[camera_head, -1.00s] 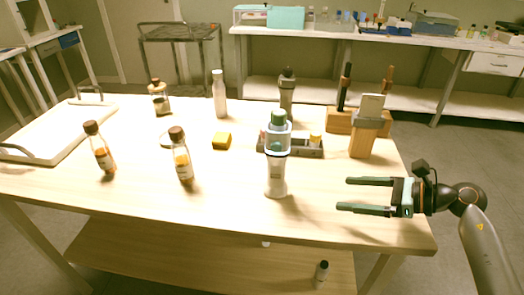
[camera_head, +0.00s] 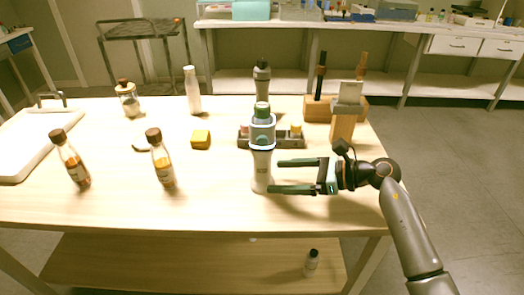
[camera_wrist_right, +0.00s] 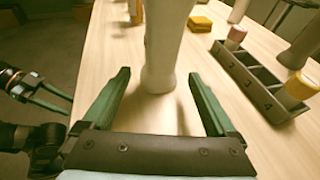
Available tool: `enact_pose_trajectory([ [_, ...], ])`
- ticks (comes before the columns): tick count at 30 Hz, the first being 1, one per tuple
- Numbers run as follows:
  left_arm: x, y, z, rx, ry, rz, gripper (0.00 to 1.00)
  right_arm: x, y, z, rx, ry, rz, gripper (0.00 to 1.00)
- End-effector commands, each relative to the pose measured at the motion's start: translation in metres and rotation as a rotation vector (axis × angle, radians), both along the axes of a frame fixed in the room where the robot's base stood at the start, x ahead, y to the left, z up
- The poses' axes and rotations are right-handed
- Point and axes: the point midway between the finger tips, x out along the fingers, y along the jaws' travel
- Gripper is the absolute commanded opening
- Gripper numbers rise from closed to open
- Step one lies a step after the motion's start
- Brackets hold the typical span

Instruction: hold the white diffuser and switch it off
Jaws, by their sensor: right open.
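The white diffuser (camera_head: 261,172) stands upright near the table's front right, with a clear blue-rimmed collar and a dark green top. My right gripper (camera_head: 274,176) is open at its right side, fingers pointing left towards it. In the right wrist view the diffuser's white lower body (camera_wrist_right: 162,55) stands just ahead, between the lines of the open fingers (camera_wrist_right: 158,85); its top is out of frame. No grip on it shows. Part of my left gripper (camera_wrist_right: 45,95) appears at the left edge of the right wrist view, its opening unclear.
Behind the diffuser is a grey rack (camera_head: 283,141) with small capped bottles. Brown-capped bottles (camera_head: 163,165), a yellow block (camera_head: 201,139) and a white bottle (camera_head: 193,92) stand to the left. A wooden block stand (camera_head: 342,128) is to the right. The front middle of the table is clear.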

Motion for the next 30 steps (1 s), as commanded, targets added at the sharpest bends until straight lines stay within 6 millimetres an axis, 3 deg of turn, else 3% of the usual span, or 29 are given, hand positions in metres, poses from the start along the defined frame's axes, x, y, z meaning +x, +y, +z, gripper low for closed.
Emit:
enact_pose_trajectory([
  [9, 0.0, 0.003, -0.013, 0.003, -0.005, 0.003, 0.5, 0.01, 0.034, -0.013, -0.001, -0.001, 0.002, 0.93],
  [22, -0.005, 0.006, -0.018, 0.009, 0.005, 0.006, 0.5, 0.012, 0.041, -0.013, 0.0, 0.001, 0.0, 0.93],
  [30, -0.004, 0.006, -0.017, 0.01, 0.001, 0.005, 0.5, 0.012, 0.04, -0.013, 0.0, 0.0, 0.0, 0.64],
])
